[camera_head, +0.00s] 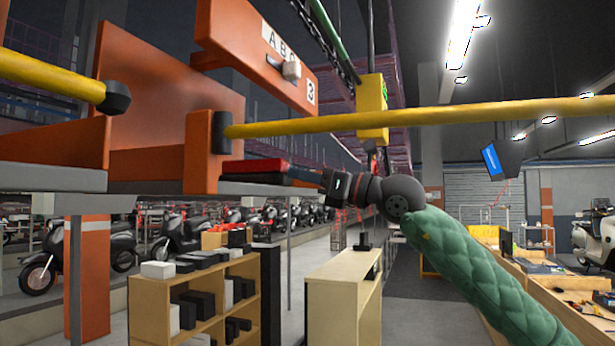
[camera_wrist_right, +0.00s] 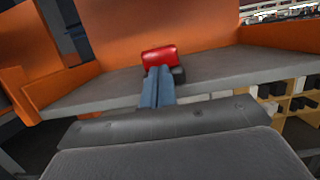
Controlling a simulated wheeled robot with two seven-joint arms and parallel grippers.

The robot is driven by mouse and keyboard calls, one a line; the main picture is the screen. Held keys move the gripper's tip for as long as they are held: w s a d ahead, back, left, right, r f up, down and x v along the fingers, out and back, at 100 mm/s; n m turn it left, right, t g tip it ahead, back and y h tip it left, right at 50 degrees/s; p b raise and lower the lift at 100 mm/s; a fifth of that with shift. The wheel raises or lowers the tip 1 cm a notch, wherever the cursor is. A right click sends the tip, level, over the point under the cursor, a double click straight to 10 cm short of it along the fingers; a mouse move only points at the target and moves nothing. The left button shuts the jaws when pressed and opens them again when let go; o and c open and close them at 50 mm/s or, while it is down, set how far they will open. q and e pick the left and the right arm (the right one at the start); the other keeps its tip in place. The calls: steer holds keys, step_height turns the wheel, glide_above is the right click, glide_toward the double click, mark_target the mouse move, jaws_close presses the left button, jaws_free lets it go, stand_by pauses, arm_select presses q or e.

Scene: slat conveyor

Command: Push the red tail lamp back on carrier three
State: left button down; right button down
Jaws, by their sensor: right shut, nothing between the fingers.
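The red tail lamp (camera_head: 252,167) sits on the grey shelf of the orange carrier, under a sign plate marked 3 (camera_head: 255,50). In the right wrist view the lamp (camera_wrist_right: 158,55) is a red block with a dark part at its lower right, near the shelf's outer edge. My right gripper (camera_head: 295,172) reaches in from the right, level with the lamp. Its fingers (camera_wrist_right: 158,78) are shut and empty, with their tips at the lamp's near face. They look to touch it, but a small gap cannot be ruled out. My left gripper is not in view.
A long yellow bar (camera_head: 400,117) with a black end cap runs just above my right wrist. Another yellow bar (camera_head: 45,73) ends at the left. An orange wall (camera_wrist_right: 150,25) stands behind the lamp. Wooden shelving (camera_head: 205,300) stands below the carrier.

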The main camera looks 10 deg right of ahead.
mark_target(280, 175)
steer(key=shift+f+b+x, duration=0.1)
steer(key=shift+f+x, duration=0.1)
steer(key=shift+x, duration=0.55)
steer(key=shift+f+b+x, duration=0.1)
steer(key=shift+f+x, duration=0.05)
steer(key=shift+x, duration=0.6)
steer(key=shift+f+b+x, duration=0.1)
steer(key=shift+f+x, duration=0.1)
steer(key=shift+x, duration=0.55)
steer(key=shift+w+a, duration=0.15)
steer(key=shift+a, duration=0.05)
